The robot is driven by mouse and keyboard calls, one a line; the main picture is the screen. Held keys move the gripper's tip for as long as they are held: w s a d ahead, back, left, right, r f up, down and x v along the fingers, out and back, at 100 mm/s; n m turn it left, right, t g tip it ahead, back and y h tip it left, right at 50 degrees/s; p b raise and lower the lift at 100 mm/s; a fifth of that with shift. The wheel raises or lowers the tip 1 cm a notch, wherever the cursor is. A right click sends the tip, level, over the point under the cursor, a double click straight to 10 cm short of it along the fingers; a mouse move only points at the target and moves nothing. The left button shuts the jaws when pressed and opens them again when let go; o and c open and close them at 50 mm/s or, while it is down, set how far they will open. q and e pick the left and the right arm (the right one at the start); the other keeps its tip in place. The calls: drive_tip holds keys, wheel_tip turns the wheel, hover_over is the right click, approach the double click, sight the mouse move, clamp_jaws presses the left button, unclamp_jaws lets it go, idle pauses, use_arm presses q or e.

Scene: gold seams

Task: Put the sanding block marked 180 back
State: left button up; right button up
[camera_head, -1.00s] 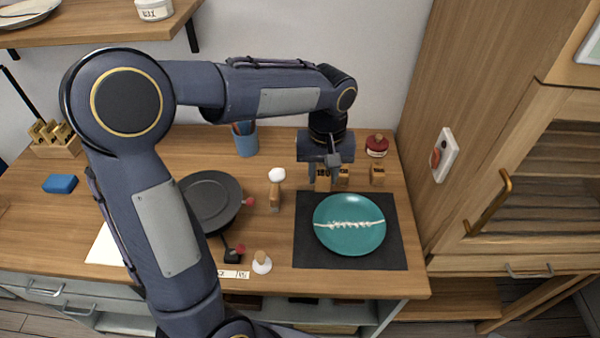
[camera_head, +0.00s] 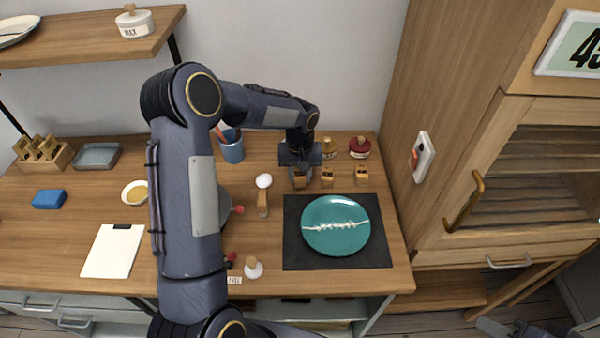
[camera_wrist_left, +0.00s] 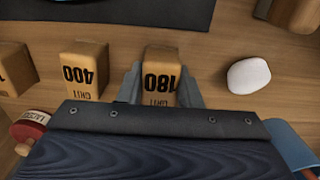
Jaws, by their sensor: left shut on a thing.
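The sanding block marked 180 (camera_wrist_left: 161,77) is a small tan block standing between the fingers of my left gripper (camera_wrist_left: 160,88) in the left wrist view. In the head view, my left gripper (camera_head: 300,177) is shut on this block (camera_head: 299,182) at the left end of a row on the bench. I cannot tell if it is clear of the bench top. A block marked 400 (camera_wrist_left: 83,70) stands beside it, apart from the fingers. A wooden rack (camera_head: 60,159) with several tan pieces stands at the far left of the bench.
A teal plate with a white seam (camera_head: 336,240) lies on a black mat (camera_head: 300,258). A blue block (camera_head: 48,199) lies before the rack.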

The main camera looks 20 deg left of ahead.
use_arm(q)
drive_tip(key=shift+f, duration=0.1)
drive_tip(key=shift+f, duration=0.15)
drive_tip(key=o, duration=0.9)
